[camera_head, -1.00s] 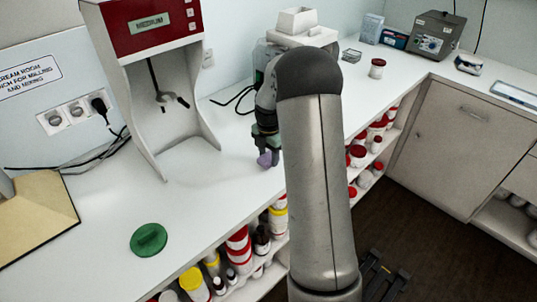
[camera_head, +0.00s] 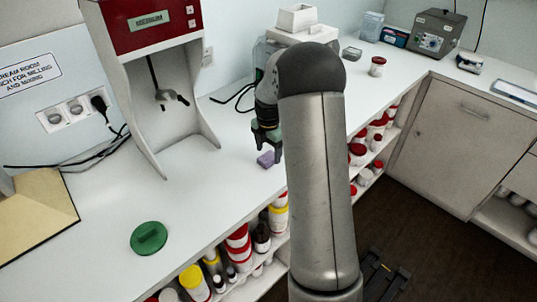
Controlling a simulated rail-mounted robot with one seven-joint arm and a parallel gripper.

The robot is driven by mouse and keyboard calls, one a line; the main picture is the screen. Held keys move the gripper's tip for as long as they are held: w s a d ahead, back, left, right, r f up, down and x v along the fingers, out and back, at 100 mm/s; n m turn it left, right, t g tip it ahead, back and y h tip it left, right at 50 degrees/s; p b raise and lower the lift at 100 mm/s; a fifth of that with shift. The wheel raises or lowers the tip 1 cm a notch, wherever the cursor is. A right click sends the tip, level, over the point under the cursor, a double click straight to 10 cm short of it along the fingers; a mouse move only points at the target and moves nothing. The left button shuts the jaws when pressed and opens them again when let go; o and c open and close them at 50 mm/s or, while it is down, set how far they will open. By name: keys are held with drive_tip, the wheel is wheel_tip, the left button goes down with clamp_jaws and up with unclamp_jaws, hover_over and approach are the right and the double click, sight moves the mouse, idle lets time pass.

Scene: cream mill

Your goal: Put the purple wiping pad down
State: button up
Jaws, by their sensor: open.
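The purple wiping pad (camera_head: 266,159) lies on the white bench top (camera_head: 215,205), near its front edge and just left of my arm. My gripper (camera_head: 267,148) is open and points down above the pad, with the pad below its fingertips. One finger stands close to the pad's right side; I cannot tell whether it touches. My arm hides the bench to the right of the pad.
A red and white mixer (camera_head: 150,70) stands at the back left. A green lid (camera_head: 149,238) and a tan board (camera_head: 35,215) lie on the bench at left. Shelves of jars (camera_head: 237,245) are below the edge. A small red-lidded jar (camera_head: 377,66) stands farther back.

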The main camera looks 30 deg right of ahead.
sight(268, 157)
wheel_tip(268, 157, up, 10)
drive_tip(key=b, duration=0.1)
drive_tip(key=s+a+r+m, duration=0.3)
drive_tip(key=s+a+m, duration=0.2)
drive_tip(key=s+a, duration=0.1)
drive_tip(key=s+a+f+m, duration=0.1)
drive_tip(key=s+a+m, duration=0.4)
drive_tip(key=s+m, duration=0.3)
drive_tip(key=s+a+f+m, duration=0.2)
drive_tip(key=s+a+m, duration=0.3)
drive_tip(key=s, duration=1.1)
drive_tip(key=m, duration=0.3)
drive_tip(key=shift+s+a+f+t, duration=0.2)
drive_tip(key=shift+s+t, duration=0.1)
drive_tip(key=shift+t, duration=0.1)
drive_tip(key=shift+d, duration=0.1)
